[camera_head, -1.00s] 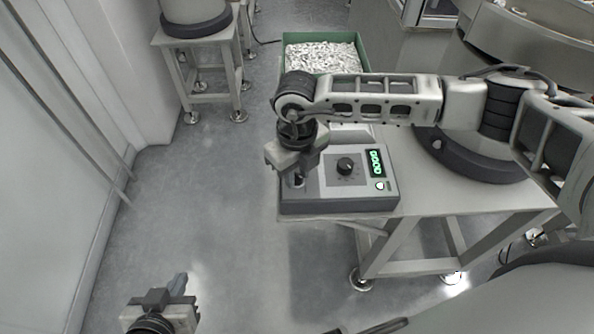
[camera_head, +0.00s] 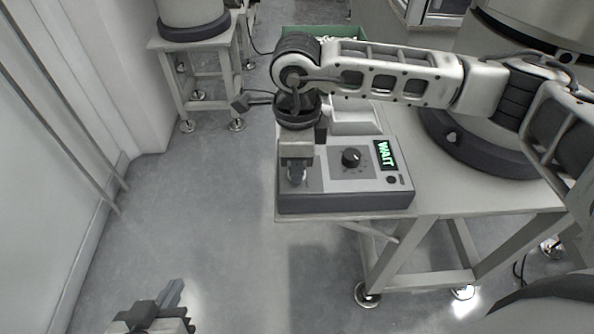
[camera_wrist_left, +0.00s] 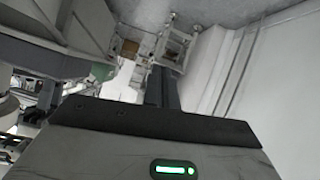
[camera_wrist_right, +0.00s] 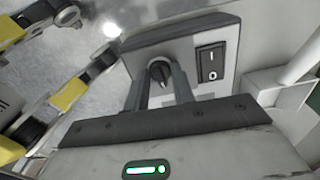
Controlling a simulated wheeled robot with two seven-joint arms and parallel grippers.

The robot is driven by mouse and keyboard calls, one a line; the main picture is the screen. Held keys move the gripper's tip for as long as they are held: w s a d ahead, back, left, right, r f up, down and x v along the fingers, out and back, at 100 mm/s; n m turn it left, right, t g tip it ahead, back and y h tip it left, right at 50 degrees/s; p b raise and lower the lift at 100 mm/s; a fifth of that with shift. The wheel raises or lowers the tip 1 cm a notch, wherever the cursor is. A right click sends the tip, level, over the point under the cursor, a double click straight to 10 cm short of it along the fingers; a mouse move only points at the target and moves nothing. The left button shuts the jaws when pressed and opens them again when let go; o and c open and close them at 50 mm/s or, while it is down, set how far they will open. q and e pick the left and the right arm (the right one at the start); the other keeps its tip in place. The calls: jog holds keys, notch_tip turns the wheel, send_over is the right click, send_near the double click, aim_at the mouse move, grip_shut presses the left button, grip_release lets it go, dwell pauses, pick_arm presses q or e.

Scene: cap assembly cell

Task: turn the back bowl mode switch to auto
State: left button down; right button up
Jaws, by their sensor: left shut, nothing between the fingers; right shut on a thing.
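The grey control box (camera_head: 345,203) sits at the near left corner of the table in the head view. It has a round dial (camera_head: 351,157), a green display (camera_head: 384,154) reading WAIT and a dark button (camera_head: 391,180). My right gripper (camera_head: 297,178) points down at the box's left part. In the right wrist view its fingers are shut on the black mode switch knob (camera_wrist_right: 159,72), beside an I/O rocker switch (camera_wrist_right: 211,62). The knob's setting cannot be read. My left gripper (camera_head: 174,292) is shut and empty over the floor, away from the box.
A large bowl unit (camera_head: 520,60) stands on the table (camera_head: 480,205) to the right. Another unit (camera_head: 193,18) stands on a stand at the back left. A green bin (camera_head: 291,31) is behind my right arm. The floor left of the table is clear.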

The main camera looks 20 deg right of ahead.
jog(key=n+b, duration=0.3)
jog(key=shift+f+n, duration=0.2)
jog(key=shift+n, duration=0.1)
jog(key=shift+r+n+b, duration=0.1)
jog(key=shift+n+b, duration=0.9)
jog(key=shift+b, duration=0.05)
jog(key=shift+r+n+b, duration=0.1)
jog(key=shift+n+b, duration=0.35)
jog(key=shift+n, duration=0.15)
pick_arm(q)
jog(key=shift+m+h, duration=0.3)
jog(key=f, duration=0.2)
jog(key=d+f, duration=0.1)
jog(key=f, duration=0.2)
jog(key=shift+w+d+f, duration=0.1)
jog(key=shift+w+f, duration=0.1)
jog(key=shift+f, duration=0.15)
pick_arm(e)
jog(key=shift+n, duration=0.3)
jog(key=shift+r, duration=0.1)
jog(key=o, duration=1)
pick_arm(q)
jog(key=shift+r, duration=0.1)
jog(key=r, duration=0.1)
jog(key=a+r+p, duration=0.1)
jog(key=r, duration=0.1)
jog(key=shift+s+t, duration=0.15)
jog(key=shift+t, duration=0.15)
pick_arm(e)
notch_tip(320, 180, up, 16)
